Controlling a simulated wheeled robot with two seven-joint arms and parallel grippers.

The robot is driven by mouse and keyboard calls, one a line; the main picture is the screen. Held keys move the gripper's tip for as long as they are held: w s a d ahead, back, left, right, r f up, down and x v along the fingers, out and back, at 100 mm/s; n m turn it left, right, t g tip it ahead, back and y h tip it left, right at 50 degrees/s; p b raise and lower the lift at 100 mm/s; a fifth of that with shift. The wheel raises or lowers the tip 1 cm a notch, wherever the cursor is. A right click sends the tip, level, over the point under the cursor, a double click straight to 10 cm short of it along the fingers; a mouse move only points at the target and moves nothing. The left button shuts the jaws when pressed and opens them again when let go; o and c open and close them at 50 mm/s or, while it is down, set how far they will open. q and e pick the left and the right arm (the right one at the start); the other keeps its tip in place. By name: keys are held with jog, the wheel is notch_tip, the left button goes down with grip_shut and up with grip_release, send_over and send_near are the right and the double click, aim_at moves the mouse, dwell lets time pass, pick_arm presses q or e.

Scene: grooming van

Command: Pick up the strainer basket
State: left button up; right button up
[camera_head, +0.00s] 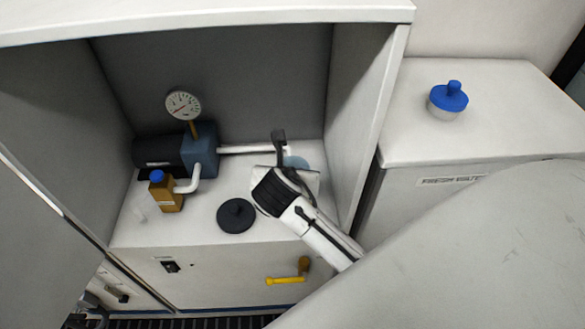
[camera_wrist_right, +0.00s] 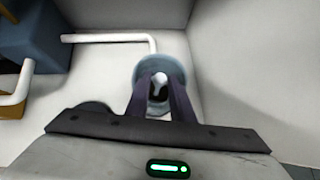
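My right gripper (camera_head: 283,158) reaches into the cabinet at its right side. In the right wrist view its two dark fingers (camera_wrist_right: 160,84) are apart, over a round pale-blue vessel (camera_wrist_right: 174,66). This vessel (camera_head: 299,162) is mostly hidden behind the gripper in the head view. A small white piece (camera_wrist_right: 160,80) shows between the fingertips; I cannot tell whether they touch it. I cannot clearly make out the strainer basket, in the vessel or elsewhere. A round black lid (camera_head: 236,216) with a knob lies left of the gripper. My left gripper is not in view.
A white pipe (camera_head: 240,149) runs behind. The cabinet's right wall (camera_head: 362,110) is close.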

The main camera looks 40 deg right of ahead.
jog(key=shift+c, duration=0.4)
grip_shut()
jog(key=shift+w, duration=0.1)
